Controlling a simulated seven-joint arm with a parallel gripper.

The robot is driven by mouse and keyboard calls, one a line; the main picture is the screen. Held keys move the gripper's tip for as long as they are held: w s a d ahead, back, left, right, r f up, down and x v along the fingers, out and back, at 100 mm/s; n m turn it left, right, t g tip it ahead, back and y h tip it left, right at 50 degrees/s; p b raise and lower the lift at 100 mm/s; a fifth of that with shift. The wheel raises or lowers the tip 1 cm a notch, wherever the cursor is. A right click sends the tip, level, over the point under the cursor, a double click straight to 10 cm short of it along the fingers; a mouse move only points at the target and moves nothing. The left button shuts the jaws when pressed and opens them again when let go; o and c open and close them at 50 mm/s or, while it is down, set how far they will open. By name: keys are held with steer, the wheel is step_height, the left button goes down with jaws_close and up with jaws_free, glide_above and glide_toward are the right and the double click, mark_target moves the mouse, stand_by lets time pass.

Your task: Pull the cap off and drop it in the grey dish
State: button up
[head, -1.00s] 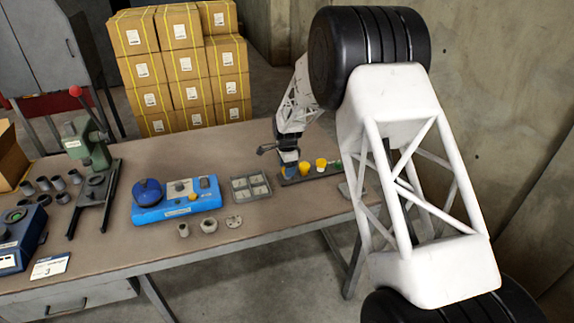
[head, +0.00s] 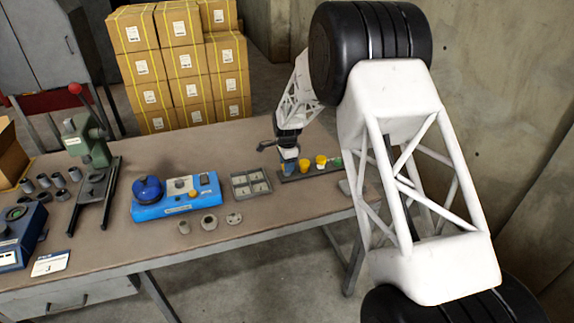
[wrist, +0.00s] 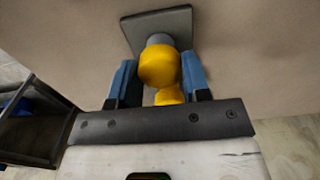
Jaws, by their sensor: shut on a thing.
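A yellow cap (wrist: 158,66) sits between the blue fingers of my gripper (wrist: 159,72) in the wrist view, touching both. A grey stem (wrist: 159,40) shows at the cap's far side, above a dark rack (wrist: 182,20). I cannot tell whether cap and stem are apart. A second yellow cap (wrist: 168,96) shows between the fingers, nearer the palm. In the head view my gripper (head: 289,166) is low at the left end of the rack (head: 312,173). A grey, flat, dish-like thing (head: 345,187) is partly hidden by my arm; I cannot be sure it is the dish.
Further left are a blue device (head: 176,198) and a green press (head: 90,150). The table's front edge is close.

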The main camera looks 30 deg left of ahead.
steer(key=shift+r, duration=0.45)
steer(key=shift+r, duration=0.25)
steer(key=shift+r, duration=0.35)
steer(key=shift+r, duration=1.05)
steer(key=shift+r, duration=0.65)
steer(key=shift+r, duration=0.1)
